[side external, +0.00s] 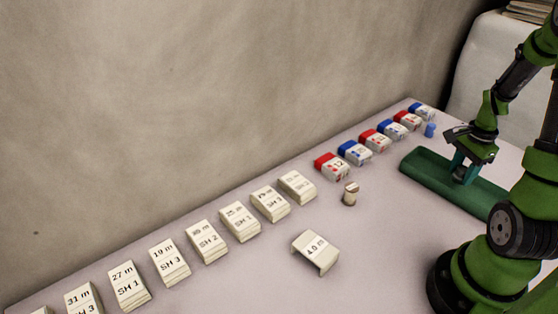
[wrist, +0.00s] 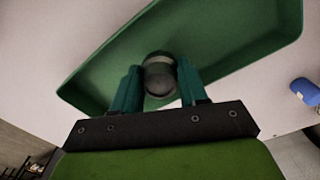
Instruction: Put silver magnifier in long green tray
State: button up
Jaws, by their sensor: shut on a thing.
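The long green tray (side external: 425,171) lies on the table at the right in the side external view. In the wrist view the green tray (wrist: 225,35) spans the top, below my gripper. My gripper (side external: 462,176) is over the tray, pointing down. In the wrist view my gripper (wrist: 160,85) has its two teal fingers on either side of a small silver-grey round piece, the silver magnifier (wrist: 158,72), and is shut on it. The magnifier is over the tray's inside; whether it touches the tray floor I cannot tell. In the side external view the fingers hide it.
A blue cylinder (side external: 430,130) stands behind the tray, also in the wrist view (wrist: 305,90). Red and blue labelled boxes (side external: 365,152) and cream labelled stacks (side external: 208,240) line the wall side. A small cylinder (side external: 350,194) and a white labelled stand (side external: 316,250) sit mid-table.

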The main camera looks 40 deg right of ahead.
aim_at(459, 179)
jog(key=shift+f, duration=1.35)
jog(key=shift+f, duration=0.2)
jog(key=o, duration=1.1)
jog(key=shift+c, duration=0.2)
